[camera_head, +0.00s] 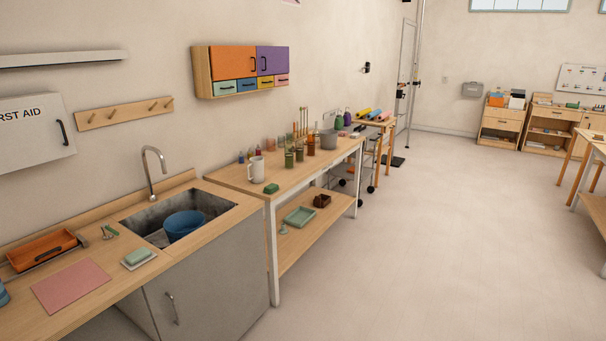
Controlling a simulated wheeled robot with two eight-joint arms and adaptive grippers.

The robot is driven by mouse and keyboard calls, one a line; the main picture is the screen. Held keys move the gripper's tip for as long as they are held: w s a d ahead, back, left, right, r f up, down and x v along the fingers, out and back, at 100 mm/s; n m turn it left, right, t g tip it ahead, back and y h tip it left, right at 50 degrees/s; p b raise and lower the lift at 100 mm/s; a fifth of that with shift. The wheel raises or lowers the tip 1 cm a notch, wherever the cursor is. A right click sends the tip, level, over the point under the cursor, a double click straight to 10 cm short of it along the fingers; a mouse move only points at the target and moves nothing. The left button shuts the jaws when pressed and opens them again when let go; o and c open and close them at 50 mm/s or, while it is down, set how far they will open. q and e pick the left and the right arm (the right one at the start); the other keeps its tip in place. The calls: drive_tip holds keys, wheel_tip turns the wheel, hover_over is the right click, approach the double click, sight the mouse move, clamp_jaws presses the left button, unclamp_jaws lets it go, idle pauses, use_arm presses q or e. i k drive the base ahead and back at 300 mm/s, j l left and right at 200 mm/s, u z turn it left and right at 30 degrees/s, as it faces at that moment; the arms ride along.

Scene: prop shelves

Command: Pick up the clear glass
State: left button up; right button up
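I cannot clearly make out a clear glass in the head view. A pale, whitish jug-like vessel with a handle (257,169) stands upright at the near part of the long wooden table (235,178). Several small bottles and jars, green (289,160), amber (311,146) and other colours, stand further along the same table. Some are partly hidden behind others and too small to tell apart. Neither of my grippers shows in this view.
A wooden counter (110,290) with a sink holding a blue basin (183,224) is at the left. A green block (271,188) lies near the table's front edge. A teal tray (299,216) sits on the lower shelf. Open floor (430,250) lies to the right.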

sight(298, 143)
drive_tip(key=i+l+z, duration=0.15)
drive_tip(key=i+z, duration=0.15)
drive_tip(key=i, duration=0.8)
drive_tip(key=i+j+z, duration=0.1)
drive_tip(key=i+z, duration=0.2)
drive_tip(key=i, duration=0.75)
drive_tip(key=i+u, duration=0.25)
drive_tip(key=i, duration=0.3)
drive_tip(key=i+l+u, duration=0.25)
drive_tip(key=i, duration=0.3)
drive_tip(key=i+j+u, duration=0.1)
drive_tip(key=i+u, duration=0.75)
